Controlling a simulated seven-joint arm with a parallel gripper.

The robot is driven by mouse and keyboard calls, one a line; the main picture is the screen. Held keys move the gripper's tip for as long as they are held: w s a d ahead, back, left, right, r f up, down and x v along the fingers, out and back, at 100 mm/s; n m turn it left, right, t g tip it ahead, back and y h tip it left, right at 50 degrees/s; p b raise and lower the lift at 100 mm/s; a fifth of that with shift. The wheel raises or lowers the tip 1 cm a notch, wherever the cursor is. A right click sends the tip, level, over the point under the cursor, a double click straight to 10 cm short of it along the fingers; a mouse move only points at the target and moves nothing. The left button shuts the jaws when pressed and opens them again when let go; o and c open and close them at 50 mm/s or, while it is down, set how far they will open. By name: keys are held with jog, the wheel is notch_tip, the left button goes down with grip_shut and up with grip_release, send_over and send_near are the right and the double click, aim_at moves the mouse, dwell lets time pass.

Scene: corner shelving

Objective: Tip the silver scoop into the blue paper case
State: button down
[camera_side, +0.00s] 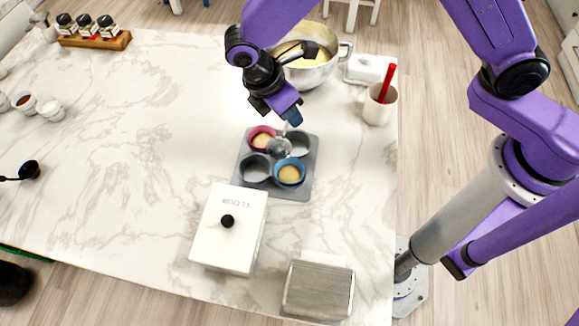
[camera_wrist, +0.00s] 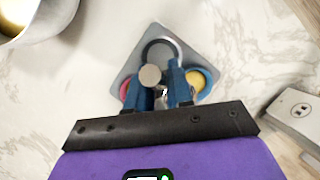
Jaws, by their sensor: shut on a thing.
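My gripper (camera_side: 291,116) is shut on the silver scoop (camera_side: 279,148), above the muffin tin (camera_side: 305,190). The scoop's bowl hangs below my fingers, in front of the tin's middle in the side view. The blue paper case (camera_side: 290,183) sits in the tin's near right cup, with yellow batter in it. The scoop's bowl appears just up and left of this case. In the wrist view, my blue fingers (camera_wrist: 162,90) flank the scoop's grey round handle end (camera_wrist: 150,75). The blue case (camera_wrist: 210,76) is partly hidden behind the right finger. I cannot tell what the scoop holds.
A pink case (camera_side: 260,131) with batter sits in the far left cup; the other two cups look empty. A white flour box (camera_side: 228,245) stands close in front. A metal bowl (camera_side: 325,72), butter dish (camera_side: 368,68) and crock (camera_side: 379,110) stand behind.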

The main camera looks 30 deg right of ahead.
jog(key=shift+r, duration=0.1)
jog(key=shift+r, duration=1.45)
